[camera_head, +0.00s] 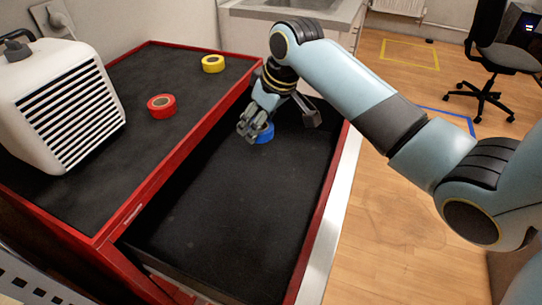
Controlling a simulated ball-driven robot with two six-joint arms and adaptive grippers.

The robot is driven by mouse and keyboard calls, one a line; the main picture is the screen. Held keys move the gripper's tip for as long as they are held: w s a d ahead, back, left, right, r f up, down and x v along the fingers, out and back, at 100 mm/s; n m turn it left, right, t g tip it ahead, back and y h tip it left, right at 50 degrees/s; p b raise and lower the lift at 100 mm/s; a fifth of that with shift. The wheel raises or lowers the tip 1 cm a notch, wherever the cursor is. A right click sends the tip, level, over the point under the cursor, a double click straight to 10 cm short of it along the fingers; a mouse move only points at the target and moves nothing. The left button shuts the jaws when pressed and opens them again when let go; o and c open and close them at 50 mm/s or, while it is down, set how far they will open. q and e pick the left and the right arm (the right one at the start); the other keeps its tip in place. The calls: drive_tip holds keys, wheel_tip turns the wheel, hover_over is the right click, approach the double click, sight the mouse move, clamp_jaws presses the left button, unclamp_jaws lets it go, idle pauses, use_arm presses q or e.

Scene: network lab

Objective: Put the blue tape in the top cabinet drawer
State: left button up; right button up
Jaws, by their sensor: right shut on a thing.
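The blue tape (265,133) is at the far part of the open top cabinet drawer (215,215), within the drawer's outline. My right gripper (256,130) is shut on the blue tape and partly covers it. I cannot tell whether the tape touches the black drawer floor. The red cabinet (105,225) stands at the left with the drawer pulled out to the right. My left gripper is not in view.
A red tape roll (161,106) and a yellow tape roll (213,63) lie on the black cabinet top beside a white heater-like box (65,105). The rest of the drawer is empty. An office chair (490,60) stands at the far right.

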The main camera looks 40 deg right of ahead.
drive_tip(key=s+a+f, duration=0.2)
drive_tip(key=s+a, duration=0.1)
drive_tip(key=a, duration=0.1)
hover_over(250, 183)
drive_tip(key=s, duration=0.2)
drive_tip(key=f, duration=0.6)
drive_tip(key=shift+w+d+f+b, duration=0.1)
drive_tip(key=shift+w+d+b, duration=0.1)
drive_tip(key=shift+b, duration=0.15)
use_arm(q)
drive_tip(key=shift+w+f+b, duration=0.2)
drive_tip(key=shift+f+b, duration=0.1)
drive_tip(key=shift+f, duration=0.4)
use_arm(e)
drive_tip(key=shift+f, duration=2.35)
drive_tip(key=shift+f, duration=0.15)
drive_tip(key=o, duration=1)
